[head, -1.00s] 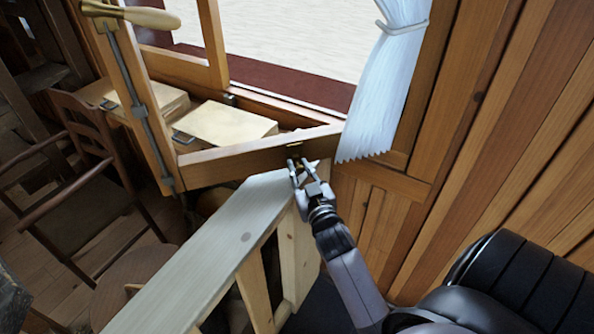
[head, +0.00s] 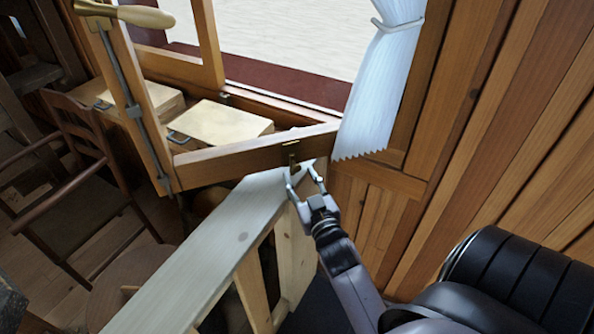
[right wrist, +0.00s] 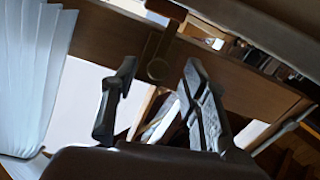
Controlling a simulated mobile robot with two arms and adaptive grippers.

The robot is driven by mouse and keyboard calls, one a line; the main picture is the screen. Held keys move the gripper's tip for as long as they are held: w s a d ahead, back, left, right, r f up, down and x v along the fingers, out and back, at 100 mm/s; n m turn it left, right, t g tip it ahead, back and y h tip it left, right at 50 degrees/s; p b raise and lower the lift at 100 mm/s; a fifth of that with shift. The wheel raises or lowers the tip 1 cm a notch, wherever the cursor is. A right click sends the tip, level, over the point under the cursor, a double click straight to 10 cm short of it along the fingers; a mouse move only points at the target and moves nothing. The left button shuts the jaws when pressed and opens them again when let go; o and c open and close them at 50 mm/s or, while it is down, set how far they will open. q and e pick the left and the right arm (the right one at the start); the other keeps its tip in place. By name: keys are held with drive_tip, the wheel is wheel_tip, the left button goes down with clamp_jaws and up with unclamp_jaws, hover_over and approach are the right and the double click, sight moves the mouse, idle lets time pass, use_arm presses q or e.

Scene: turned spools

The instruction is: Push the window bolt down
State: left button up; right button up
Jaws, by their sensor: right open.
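The window bolt (head: 292,158) is a small brass piece hanging on the lower rail of the open window sash (head: 235,160). In the right wrist view the bolt (right wrist: 157,66) is a dark strip with a round, ring-like end, seen between and beyond the fingers. My right gripper (head: 300,170) is open and empty just in front of the bolt, its fingers spread to either side of it. Contact with the bolt cannot be made out. My left gripper is not in view.
A pale wooden rail (head: 215,245) runs below the sash and close to my right gripper. A white curtain (head: 375,90) hangs to the right. A chair (head: 75,200) and pale boxes (head: 220,125) are at the left. A large handle (head: 125,14) is at the upper left.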

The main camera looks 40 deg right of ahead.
drive_tip(key=shift+v, duration=1.8)
